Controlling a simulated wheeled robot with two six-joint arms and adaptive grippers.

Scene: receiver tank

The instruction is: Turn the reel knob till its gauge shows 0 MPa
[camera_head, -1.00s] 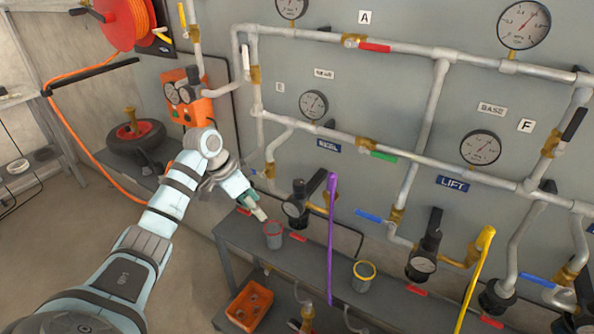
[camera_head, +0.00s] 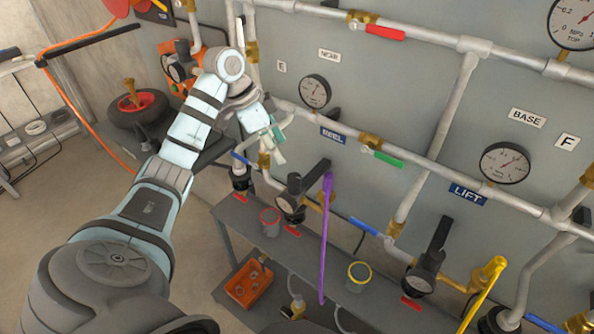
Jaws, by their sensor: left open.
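The blue REEL label (camera_head: 332,135) is on the grey panel. Below it is a black regulator knob (camera_head: 316,177) with a small round gauge (camera_head: 287,205) on its body. The gauge's needle is too small to read. My left gripper (camera_head: 279,143) is open and empty. It is up and left of this knob, apart from it, in front of the pipes. My right gripper is not in view.
A purple handle (camera_head: 326,240) stands just right of the knob. A shelf (camera_head: 243,218) below bears a red-rimmed cup (camera_head: 270,222) and a yellow-rimmed cup (camera_head: 358,276). Another black regulator (camera_head: 240,178) is near my left gripper. Pipes with red (camera_head: 385,32) and green (camera_head: 389,158) levers cross the panel.

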